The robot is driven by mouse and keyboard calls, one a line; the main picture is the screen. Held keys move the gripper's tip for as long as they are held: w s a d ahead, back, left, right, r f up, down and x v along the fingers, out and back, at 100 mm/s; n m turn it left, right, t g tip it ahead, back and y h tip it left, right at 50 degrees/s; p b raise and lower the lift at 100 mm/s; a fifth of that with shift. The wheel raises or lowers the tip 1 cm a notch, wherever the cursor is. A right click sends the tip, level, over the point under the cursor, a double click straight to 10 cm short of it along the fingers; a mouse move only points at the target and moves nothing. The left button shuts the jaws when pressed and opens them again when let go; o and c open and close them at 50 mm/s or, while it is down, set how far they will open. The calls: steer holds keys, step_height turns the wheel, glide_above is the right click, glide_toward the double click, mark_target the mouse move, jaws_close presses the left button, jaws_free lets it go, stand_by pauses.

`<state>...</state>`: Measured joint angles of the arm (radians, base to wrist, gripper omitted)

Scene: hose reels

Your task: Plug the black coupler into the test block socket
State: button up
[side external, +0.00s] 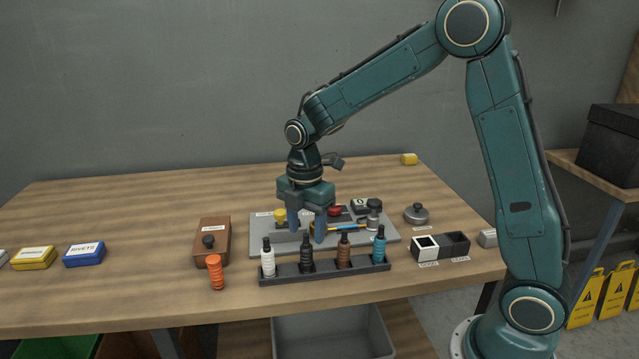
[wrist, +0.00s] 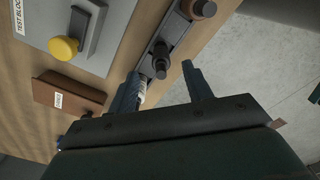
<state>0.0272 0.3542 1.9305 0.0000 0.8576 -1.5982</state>
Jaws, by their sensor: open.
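The black coupler (side external: 307,257) stands upright in a dark rack (side external: 330,270), between a white coupler (side external: 268,260) and a brown coupler (side external: 343,252). My gripper (side external: 306,234) is open and empty, pointing down close to the black coupler's top. In the wrist view, the black coupler (wrist: 161,62) shows between the fingertips of my gripper (wrist: 161,72), apart from both as far as I can tell. The test block (wrist: 78,12) is a grey plate with a raised grey block and a yellow knob (wrist: 64,47). I cannot make out its socket opening.
A blue coupler (side external: 379,246) stands at the rack's right end. An orange ribbed piece (side external: 215,272) and a brown box (side external: 211,236) with a black knob are to the left. Black and white bins (side external: 441,246) are to the right. The table's left rear is clear.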

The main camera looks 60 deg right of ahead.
mark_target(307, 246)
steer(key=shift+f, duration=1.1)
steer(key=shift+f, duration=0.1)
steer(key=shift+f, duration=2.5)
steer(key=c, duration=1.1)
